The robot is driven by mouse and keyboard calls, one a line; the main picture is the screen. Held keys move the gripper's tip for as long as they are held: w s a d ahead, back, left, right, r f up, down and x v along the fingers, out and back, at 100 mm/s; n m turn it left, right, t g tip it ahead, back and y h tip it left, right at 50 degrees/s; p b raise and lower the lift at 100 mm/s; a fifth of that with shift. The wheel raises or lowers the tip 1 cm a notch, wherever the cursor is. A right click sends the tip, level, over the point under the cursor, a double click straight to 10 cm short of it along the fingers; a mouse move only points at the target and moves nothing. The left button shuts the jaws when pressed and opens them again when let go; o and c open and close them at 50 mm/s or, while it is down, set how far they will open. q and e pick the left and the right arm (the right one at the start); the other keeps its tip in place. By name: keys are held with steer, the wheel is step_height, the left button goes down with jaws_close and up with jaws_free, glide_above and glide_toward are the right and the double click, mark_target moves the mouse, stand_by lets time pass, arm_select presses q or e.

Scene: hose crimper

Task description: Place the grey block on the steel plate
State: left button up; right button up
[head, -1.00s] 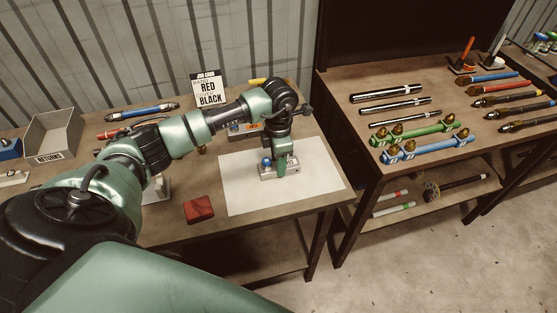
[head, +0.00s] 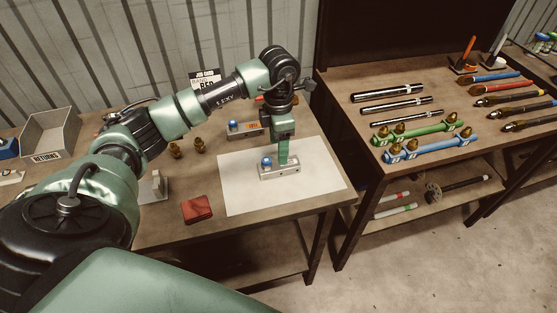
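The grey block (head: 288,172), with a blue knob on its left end, lies flat on a pale rectangular sheet (head: 240,195), which looks like the steel plate. My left gripper (head: 283,162) points straight down at the block, its green finger ending around the block's top edge. The gripper is seen nearly edge-on, so the gap between its fingers is hidden and I cannot tell whether it touches the block. My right gripper is out of view.
A dark red cloth (head: 197,209) lies left of the plate. A grey stand (head: 153,188), brass fittings (head: 187,149) and a device with an orange display (head: 246,128) are nearby. A returns bin (head: 48,137) is far left. The plate's front and right are clear.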

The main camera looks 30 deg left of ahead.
arm_select(q)
steer(key=shift+r+b, duration=0.55)
steer(key=shift+r, duration=2.25)
